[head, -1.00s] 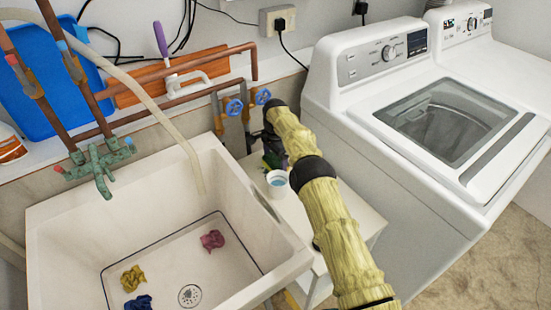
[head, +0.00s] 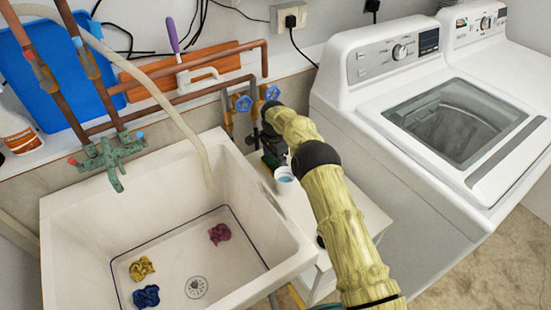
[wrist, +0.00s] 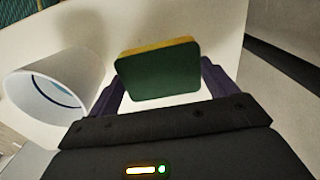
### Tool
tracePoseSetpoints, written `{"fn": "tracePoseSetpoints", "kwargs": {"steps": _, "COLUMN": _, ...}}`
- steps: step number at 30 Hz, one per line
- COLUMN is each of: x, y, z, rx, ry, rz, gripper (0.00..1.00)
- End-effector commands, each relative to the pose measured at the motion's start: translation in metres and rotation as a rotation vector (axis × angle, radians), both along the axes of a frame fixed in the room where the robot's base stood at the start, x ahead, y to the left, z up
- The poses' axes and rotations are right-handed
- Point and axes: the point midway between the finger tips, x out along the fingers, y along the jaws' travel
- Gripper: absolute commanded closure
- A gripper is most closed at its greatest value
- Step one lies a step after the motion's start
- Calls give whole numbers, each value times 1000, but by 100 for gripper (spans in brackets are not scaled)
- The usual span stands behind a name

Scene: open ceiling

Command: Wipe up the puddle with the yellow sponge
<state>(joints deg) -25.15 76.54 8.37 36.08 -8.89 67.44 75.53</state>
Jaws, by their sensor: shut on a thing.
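The sponge (wrist: 158,72) is between the two dark purple fingers of my gripper (wrist: 160,82) in the wrist view. It shows a dark green face and a thin yellow edge on top. My gripper is shut on it. In the head view my arm reaches down to the small white stand between the sink and the washer, and hides most of the gripper and sponge. I cannot make out a puddle in either view. Whether the sponge touches the white surface (wrist: 215,25) is unclear.
A white cup (head: 285,178) with something blue inside stands close by the gripper; it is left of the sponge in the wrist view (wrist: 58,85). The sink (head: 60,235) with several crumpled cloths is left. The washer (head: 345,165) stands close on the right.

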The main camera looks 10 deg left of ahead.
Motion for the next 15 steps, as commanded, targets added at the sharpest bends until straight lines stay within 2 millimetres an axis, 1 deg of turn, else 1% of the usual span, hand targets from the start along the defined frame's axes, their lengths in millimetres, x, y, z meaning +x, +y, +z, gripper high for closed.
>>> {"fn": "tracePoseSetpoints", "kwargs": {"steps": 1, "x": -6, "y": 5, "z": -2, "rx": 1, "ry": 8, "rz": 3, "gripper": 33}}
{"fn": "tracePoseSetpoints", "kwargs": {"steps": 3, "x": -10, "y": 9, "z": -2, "rx": 1, "ry": 10, "rz": 4, "gripper": 33}}
{"fn": "tracePoseSetpoints", "kwargs": {"steps": 15, "x": -28, "y": 27, "z": -1, "rx": 1, "ry": 10, "rz": 4, "gripper": 33}}
